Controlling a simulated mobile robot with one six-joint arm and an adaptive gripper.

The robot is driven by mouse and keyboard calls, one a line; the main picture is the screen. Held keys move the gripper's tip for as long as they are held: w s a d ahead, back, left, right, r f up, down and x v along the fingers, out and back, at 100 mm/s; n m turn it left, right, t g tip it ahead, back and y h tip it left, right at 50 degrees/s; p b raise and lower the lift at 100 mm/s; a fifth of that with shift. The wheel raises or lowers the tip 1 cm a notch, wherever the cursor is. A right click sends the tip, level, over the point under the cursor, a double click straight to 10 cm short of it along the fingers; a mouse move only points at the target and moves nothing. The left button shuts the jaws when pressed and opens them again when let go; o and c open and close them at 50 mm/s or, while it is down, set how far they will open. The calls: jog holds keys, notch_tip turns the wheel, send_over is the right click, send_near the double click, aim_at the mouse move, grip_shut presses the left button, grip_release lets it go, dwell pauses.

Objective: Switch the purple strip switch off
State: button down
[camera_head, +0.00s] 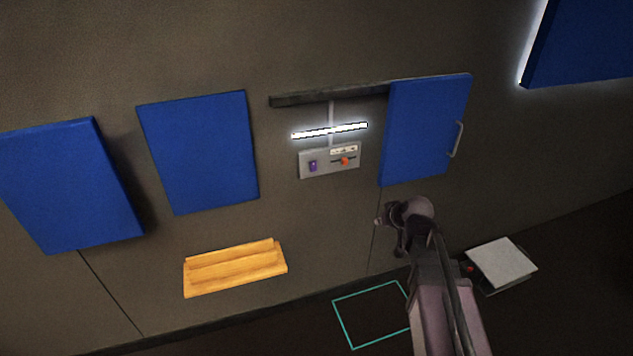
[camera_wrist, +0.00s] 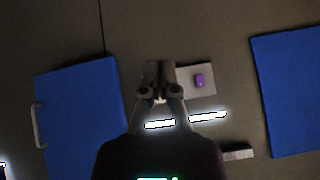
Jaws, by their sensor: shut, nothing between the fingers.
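The purple strip switch (camera_head: 313,166) is a small purple rocker on the left part of a grey wall panel (camera_head: 325,160). It also shows in the wrist view (camera_wrist: 199,80), just right of my gripper's fingers. The white light strip (camera_head: 330,130) above the panel glows; in the wrist view my gripper hides its middle. My gripper (camera_head: 380,221) is below and right of the panel in the head view, apart from the wall as far as I can tell. In the wrist view my gripper (camera_wrist: 160,72) is shut and empty and covers part of the panel.
An orange slider (camera_head: 345,161) sits beside the purple switch. A blue sliding door (camera_head: 425,130) with a handle hangs right of the panel from a dark rail (camera_head: 320,95). Blue panels are on the left wall, above a wooden shelf (camera_head: 235,268). A teal square (camera_head: 370,315) marks the floor.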

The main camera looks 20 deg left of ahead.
aim_at(314, 169)
jog(key=w+a+t+y+b, duration=0.2)
jog(key=w+a+t+b, duration=0.1)
jog(key=a, duration=0.5)
jog(key=w+a+n+t+y+b, duration=0.1)
jog(key=w+a+t+y+b, duration=0.1)
jog(key=w+a+b, duration=0.4)
jog(key=shift+a+r+n+t+b, duration=0.25)
jog(key=shift+a+t, duration=0.65)
jog(key=shift+a, duration=0.55)
jog(key=shift+w, duration=0.1)
jog(key=shift+f, duration=0.1)
jog(key=b+x, duration=0.2)
jog(key=x, duration=1.2)
jog(key=shift+d, duration=0.1)
